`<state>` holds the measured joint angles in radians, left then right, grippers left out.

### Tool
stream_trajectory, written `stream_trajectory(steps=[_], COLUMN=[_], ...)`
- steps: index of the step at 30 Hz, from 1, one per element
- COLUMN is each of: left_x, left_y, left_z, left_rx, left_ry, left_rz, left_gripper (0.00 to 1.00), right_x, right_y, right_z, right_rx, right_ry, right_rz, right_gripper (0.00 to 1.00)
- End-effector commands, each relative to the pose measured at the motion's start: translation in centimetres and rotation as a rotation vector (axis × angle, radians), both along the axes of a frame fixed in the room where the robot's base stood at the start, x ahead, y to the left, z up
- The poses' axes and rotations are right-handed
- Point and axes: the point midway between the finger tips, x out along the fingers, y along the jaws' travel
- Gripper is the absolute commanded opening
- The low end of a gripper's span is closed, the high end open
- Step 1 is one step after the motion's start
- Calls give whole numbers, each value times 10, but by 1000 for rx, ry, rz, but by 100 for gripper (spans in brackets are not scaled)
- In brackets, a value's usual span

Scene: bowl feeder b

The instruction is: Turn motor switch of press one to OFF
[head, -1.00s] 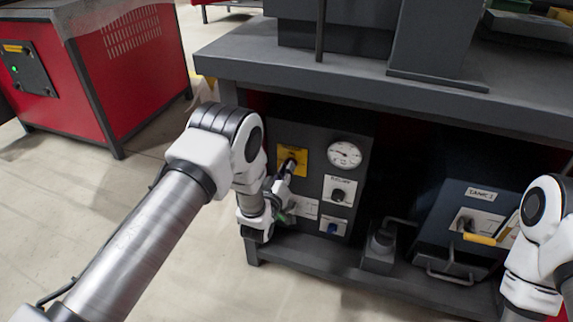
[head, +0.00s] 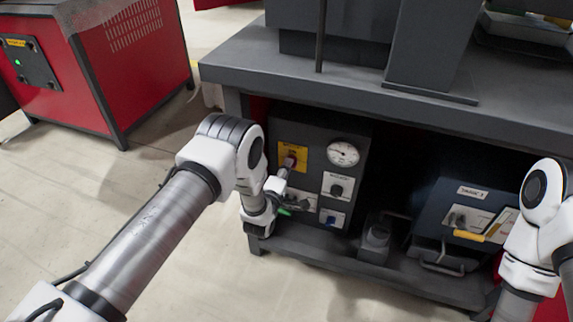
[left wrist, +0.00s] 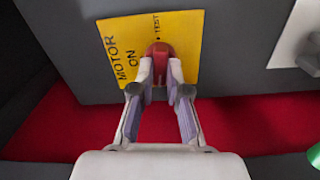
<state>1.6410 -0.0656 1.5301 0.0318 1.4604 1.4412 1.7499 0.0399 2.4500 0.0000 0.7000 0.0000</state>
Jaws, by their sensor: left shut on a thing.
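The motor switch is a red knob (left wrist: 158,52) on a yellow plate (left wrist: 190,32) that reads MOTOR, ON and TEST. In the head view the yellow plate (head: 292,150) is at the upper left of a dark grey control panel. My left gripper (left wrist: 161,78) is shut on the red knob, one finger on each side. The fingers hide part of the knob, and I cannot read its exact setting. In the head view my left gripper (head: 284,172) reaches the knob from the lower left. My right arm shows at the right edge, but its gripper is out of view.
The panel also carries a round gauge (head: 343,153), a black selector (head: 337,188) and a blue knob (head: 331,220). The grey bench top (head: 290,86) overhangs the panel. A blue tank unit (head: 472,192) with a yellow-handled lever stands to the right. A red cabinet (head: 75,75) stands left.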

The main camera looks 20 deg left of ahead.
Motion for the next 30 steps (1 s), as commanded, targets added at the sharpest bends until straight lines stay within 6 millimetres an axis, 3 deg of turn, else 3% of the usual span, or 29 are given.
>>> stream_trajectory(steps=[9,24,25,27,30], left_x=[-1,-1,-1,-1,-1], left_y=[0,-1,-1,-1,0], left_z=[-2,-3,-3,-2,-2], left_rx=[-125,-147,-147,-147,-147], left_ry=[8,9,9,9,8], left_rz=[-1,-1,-1,-1,-1], left_gripper=[0,0,18,40,40], right_x=[0,0,0,0,0], right_y=[0,0,0,0,0], right_z=[7,7,7,7,7], right_rx=[0,0,0,0,0], right_ry=[0,0,0,0,0], right_rz=[0,0,0,0,0], right_gripper=[40,40,40,40,40])
